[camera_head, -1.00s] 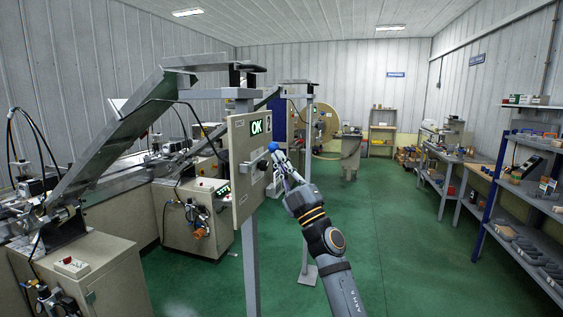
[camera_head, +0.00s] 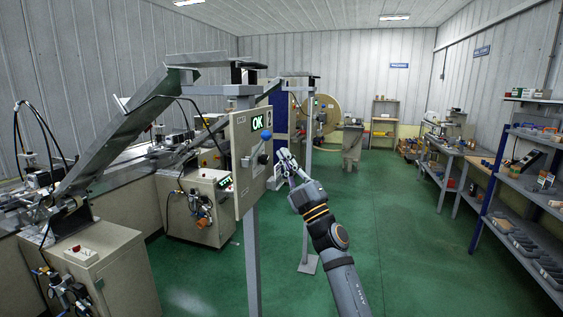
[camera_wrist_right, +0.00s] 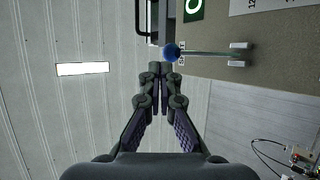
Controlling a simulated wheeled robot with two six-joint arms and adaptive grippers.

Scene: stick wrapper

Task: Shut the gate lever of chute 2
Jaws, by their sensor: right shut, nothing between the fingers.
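The chute control panel (camera_head: 243,175) stands on a grey post left of centre, with a green OK display (camera_head: 257,122) at its top. The gate lever's blue ball (camera_head: 266,135) sits just below the display in the head view. In the right wrist view the ball (camera_wrist_right: 171,52) ends a thin rod (camera_wrist_right: 205,53) running to a pale bracket (camera_wrist_right: 240,53) on the panel. My right gripper (camera_head: 283,153) is shut and empty, right of and below the ball. Its fingertips (camera_wrist_right: 160,68) appear close to the ball in the wrist view; the true gap is unclear. My left gripper is out of view.
A sloped metal chute (camera_head: 125,130) and machines on benches fill the left. A second post (camera_head: 307,200) stands behind the panel. Shelves (camera_head: 530,180) line the right wall. The green floor (camera_head: 390,230) between is open.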

